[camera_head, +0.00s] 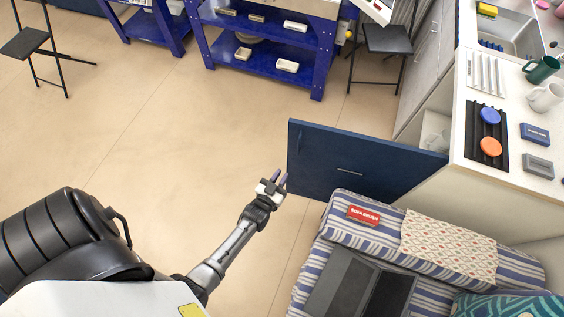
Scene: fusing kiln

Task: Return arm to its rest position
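My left gripper (281,179) is at the end of my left arm, which reaches from the lower left toward the middle of the view. Its two dark fingers show a small gap between them, and I see nothing held in it. It is over the open floor, just left of the lower left part of the open blue cabinet door (340,160) in the picture. I cannot tell whether it touches the door. My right gripper is not in view.
The striped sofa (335,233) stands at the lower right, with a laptop (345,285) on it. A white counter (462,130) with mugs and a sink runs along the right. Blue shelving (265,62) stands at the back.

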